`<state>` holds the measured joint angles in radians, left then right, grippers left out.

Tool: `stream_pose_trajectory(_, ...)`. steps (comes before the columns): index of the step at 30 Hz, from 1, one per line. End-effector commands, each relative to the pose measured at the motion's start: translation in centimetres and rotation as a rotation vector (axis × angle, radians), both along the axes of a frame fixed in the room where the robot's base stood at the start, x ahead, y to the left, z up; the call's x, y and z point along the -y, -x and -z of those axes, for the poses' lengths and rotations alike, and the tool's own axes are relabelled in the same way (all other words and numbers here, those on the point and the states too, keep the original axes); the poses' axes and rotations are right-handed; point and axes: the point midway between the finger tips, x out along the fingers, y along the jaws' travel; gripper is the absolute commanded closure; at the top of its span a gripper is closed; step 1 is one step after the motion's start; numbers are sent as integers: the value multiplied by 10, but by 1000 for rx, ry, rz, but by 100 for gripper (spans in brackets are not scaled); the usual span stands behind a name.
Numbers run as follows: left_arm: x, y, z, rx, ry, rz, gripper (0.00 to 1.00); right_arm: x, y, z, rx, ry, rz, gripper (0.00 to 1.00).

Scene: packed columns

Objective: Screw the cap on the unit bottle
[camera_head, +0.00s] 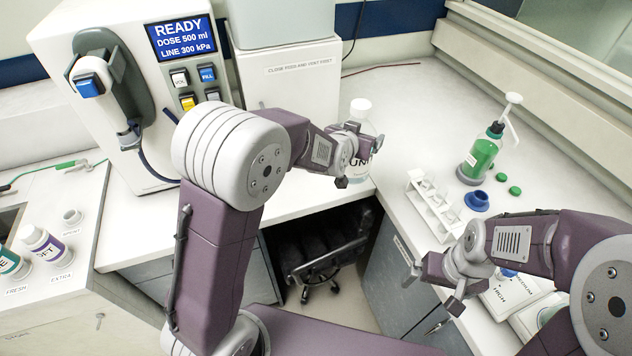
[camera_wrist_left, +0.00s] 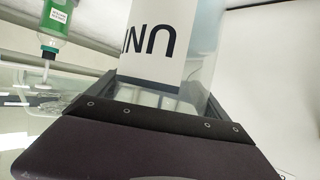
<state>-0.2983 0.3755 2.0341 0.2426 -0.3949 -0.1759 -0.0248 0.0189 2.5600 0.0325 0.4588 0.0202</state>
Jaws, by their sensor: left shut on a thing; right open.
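The unit bottle (camera_head: 357,172) is pale and translucent with a white label, partly read as "UN" in the head view. It stands upright at the back counter's front edge, and its white top (camera_head: 361,105) shows above the gripper. I cannot tell whether that top is a cap. My left gripper (camera_head: 354,156) is shut around the bottle's body. The left wrist view shows the bottle's label (camera_wrist_left: 160,42) upside down between the jaws. My right gripper (camera_head: 432,288) is open and empty, at the right counter's front edge. No loose cap clearly marked for this bottle shows.
A white rack (camera_head: 432,205), a blue ring-like piece (camera_head: 477,201), two green caps (camera_head: 508,184) and a green pump bottle (camera_head: 482,155) stand on the right counter. A dosing machine (camera_head: 140,80) is at the back left. Labelled bottles (camera_head: 42,243) and a small white piece (camera_head: 72,216) sit left.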

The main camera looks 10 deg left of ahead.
Motion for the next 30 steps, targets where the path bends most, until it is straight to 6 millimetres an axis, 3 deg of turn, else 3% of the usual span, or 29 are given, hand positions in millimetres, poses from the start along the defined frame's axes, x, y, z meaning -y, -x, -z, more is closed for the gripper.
stream_pose_trajectory(8, -3, -2, 2, 6, 0, 0, 100, 0, 0, 4, 0, 0, 0, 0)
stream_pose_trajectory(12, -27, -8, 21, 7, -1, -5, 100, 0, 0, 26, 0, 0, 0, 0)
stream_pose_trajectory(22, -93, -27, 55, 2, 1, -5, 100, 0, 0, 10, 0, 0, 0, 0)
stream_pose_trajectory(30, -113, -33, 68, 6, 1, 0, 100, 0, 0, 10, 0, 0, 0, 0)
